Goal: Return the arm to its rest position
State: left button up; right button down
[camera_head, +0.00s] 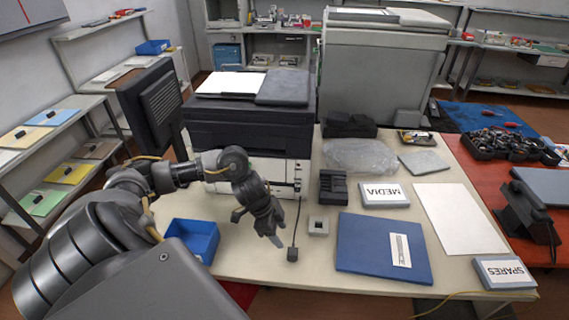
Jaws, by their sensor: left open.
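My left arm comes in from the left and reaches over the table (240,268). My left gripper (277,243) points down above the table's front part, between the blue bin and a small grey block. It is open and I see nothing held in it. A black and white printer (250,140) stands behind the arm. A black cartridge-like block (333,187) lies on the table right of the printer. My right gripper is not in the picture.
A blue bin (190,236) sits close beside my left forearm. A small black piece on a cord (292,254) and a small grey block (319,226) lie near the gripper. A blue folder (370,248), MEDIA box (384,195) and SPARES box (504,272) lie to the right.

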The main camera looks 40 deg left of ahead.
pick_arm(q)
jog(key=shift+s+a+r, duration=0.1)
jog(key=shift+r, duration=0.35)
